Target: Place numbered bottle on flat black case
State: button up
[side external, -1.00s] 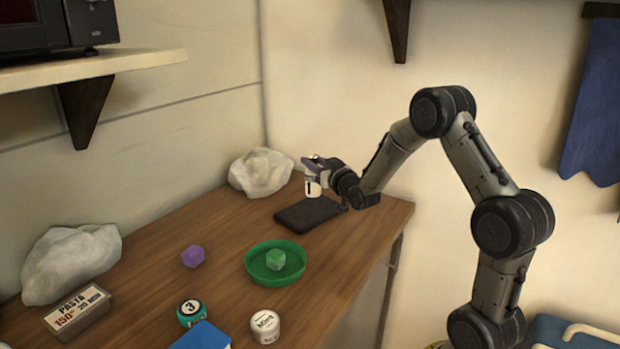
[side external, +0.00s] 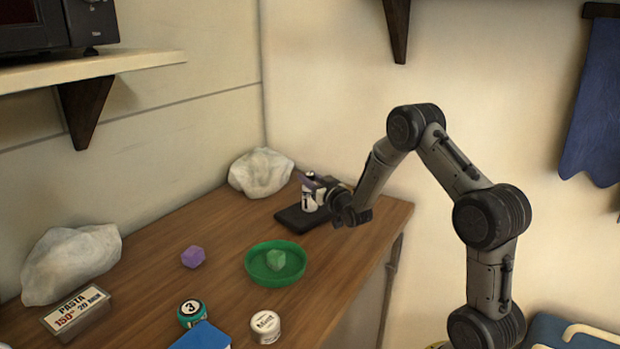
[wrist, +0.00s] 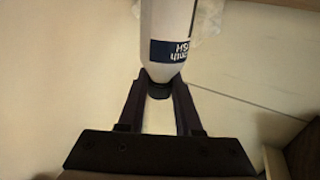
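The numbered bottle (side external: 309,199), white with a dark label marked 1, is upright over the flat black case (side external: 288,215) at the back of the counter. Its base appears to be at the case's top, but I cannot tell if it touches. My gripper (side external: 308,181) is at the bottle's upper end, reaching in from the right. In the wrist view the bottle (wrist: 170,20) has its dark cap end between the two fingers (wrist: 159,85), which appear closed on it. The gripper hides part of the case's right side.
A green dish (side external: 252,275) holding a green block (side external: 276,260) stands in front of the case. A pale crumpled lump (side external: 261,173) is behind the case.

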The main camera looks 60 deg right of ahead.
jog(key=o, duration=0.4)
jog(key=shift+o, duration=0.2)
jog(key=shift+r, duration=0.15)
jog(key=v, duration=1.2)
jog(key=s+a+r+n+g+y, duration=0.1)
jog(key=s+a+r+g+y, duration=0.15)
jog(key=a, duration=0.35)
jog(key=s+a+r+n+g+y, duration=0.1)
jog(key=a+r+n+g+y, duration=0.15)
jog(key=a, duration=0.45)
jog(key=s+a+g+y, duration=0.1)
jog(key=s+a, duration=0.2)
jog(key=s, duration=0.3)
jog(key=s+a+r+n+g+y, duration=0.1)
jog(key=s+a+g, duration=0.1)
jog(key=s, duration=0.5)
jog(key=s+a+n+g+y, duration=0.1)
jog(key=s+a+g, duration=0.1)
jog(key=s+a, duration=0.3)
jog(key=shift+s, duration=1.2)
